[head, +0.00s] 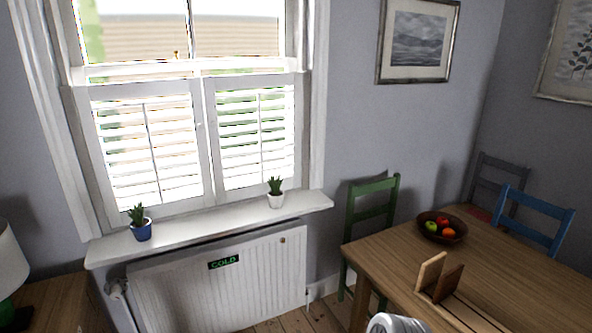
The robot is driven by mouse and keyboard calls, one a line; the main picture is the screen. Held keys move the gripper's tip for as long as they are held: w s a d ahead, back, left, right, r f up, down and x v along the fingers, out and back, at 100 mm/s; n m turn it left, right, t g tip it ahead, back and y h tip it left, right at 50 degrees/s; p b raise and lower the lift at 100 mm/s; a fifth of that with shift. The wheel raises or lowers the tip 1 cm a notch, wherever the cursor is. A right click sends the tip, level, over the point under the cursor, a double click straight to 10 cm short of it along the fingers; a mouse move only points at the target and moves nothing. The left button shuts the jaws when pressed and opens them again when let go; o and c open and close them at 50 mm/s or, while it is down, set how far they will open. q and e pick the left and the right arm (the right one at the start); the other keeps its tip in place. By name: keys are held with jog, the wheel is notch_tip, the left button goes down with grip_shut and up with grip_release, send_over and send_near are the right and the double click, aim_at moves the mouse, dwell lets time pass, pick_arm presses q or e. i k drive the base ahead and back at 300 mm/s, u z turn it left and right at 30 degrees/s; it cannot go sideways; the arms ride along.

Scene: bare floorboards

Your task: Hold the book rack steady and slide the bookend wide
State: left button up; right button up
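The wooden book rack (470,313) lies on the dining table near the bottom right, with pale rails running down to the right and cut off by the bottom edge. A light upright panel (430,270) stands at its far left end. A darker brown panel (449,284), which looks like the bookend, stands close beside it, with a narrow gap between them. Neither of my grippers is in view. A rounded grey-white part at the bottom edge, left of the rack, looks like one of my arm links.
The wooden table (545,290) has clear top around the rack. A fruit bowl (441,227) sits behind it. A green chair (372,215), a blue chair (540,225) and a grey chair (497,180) surround the table. A radiator (225,285) stands under the windowsill (210,232).

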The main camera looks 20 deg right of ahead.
aim_at(448, 283)
jog(key=z, duration=1.1)
jog(key=i, duration=1.1)
jog(key=z, duration=1.1)
